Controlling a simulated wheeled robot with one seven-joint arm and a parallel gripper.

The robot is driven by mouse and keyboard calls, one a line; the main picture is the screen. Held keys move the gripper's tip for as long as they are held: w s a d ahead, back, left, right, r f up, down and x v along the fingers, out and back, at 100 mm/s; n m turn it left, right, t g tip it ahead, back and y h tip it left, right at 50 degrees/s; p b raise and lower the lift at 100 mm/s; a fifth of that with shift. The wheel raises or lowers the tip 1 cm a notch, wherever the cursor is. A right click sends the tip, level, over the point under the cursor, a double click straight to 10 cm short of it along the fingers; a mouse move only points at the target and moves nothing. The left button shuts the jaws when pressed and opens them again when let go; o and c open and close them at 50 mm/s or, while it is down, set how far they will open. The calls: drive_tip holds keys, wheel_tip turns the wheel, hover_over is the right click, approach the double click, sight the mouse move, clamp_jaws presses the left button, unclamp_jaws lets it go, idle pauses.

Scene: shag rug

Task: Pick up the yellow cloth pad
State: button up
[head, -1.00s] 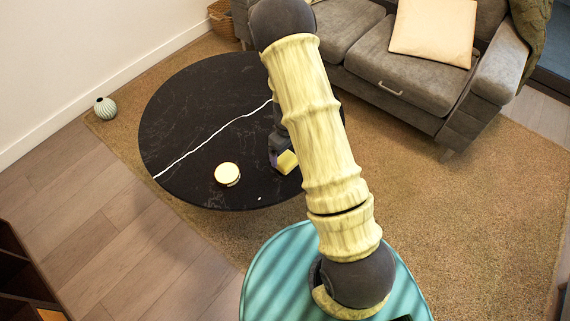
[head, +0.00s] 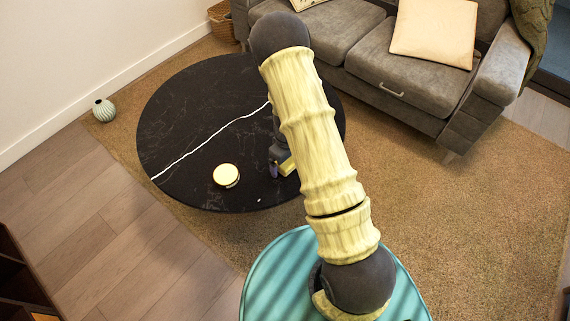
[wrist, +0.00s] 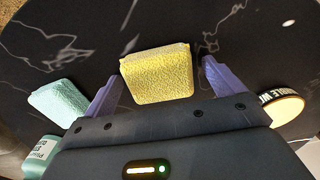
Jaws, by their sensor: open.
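The yellow cloth pad (wrist: 157,75) lies on the black table in the wrist view, between the fingertips of my open gripper (wrist: 158,82). Its near edge is close to the palm; I cannot tell whether it touches. Gaps show between the pad and both purple fingers.
The round black marble table (head: 190,110) also holds a round cream-topped tin (head: 226,175), right of my gripper in the wrist view (wrist: 285,109). A mint-green pad (wrist: 60,103) and a teal container (wrist: 40,158) are at left there. A grey sofa (head: 405,80) stands behind.

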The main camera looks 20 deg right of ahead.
sight(287, 161)
idle(0.3)
drive_tip(key=c, duration=1)
drive_tip(key=shift+a, duration=0.2)
drive_tip(key=shift+c, duration=0.3)
drive_tip(key=shift+d+r, duration=0.2)
drive_tip(key=shift+d, duration=0.05)
wheel_tip(287, 161, up, 10)
drive_tip(key=p, duration=0.3)
drive_tip(key=shift+f, duration=0.15)
drive_tip(key=shift+o, duration=1.2)
drive_tip(key=shift+a, duration=0.1)
drive_tip(key=shift+c, duration=0.8)
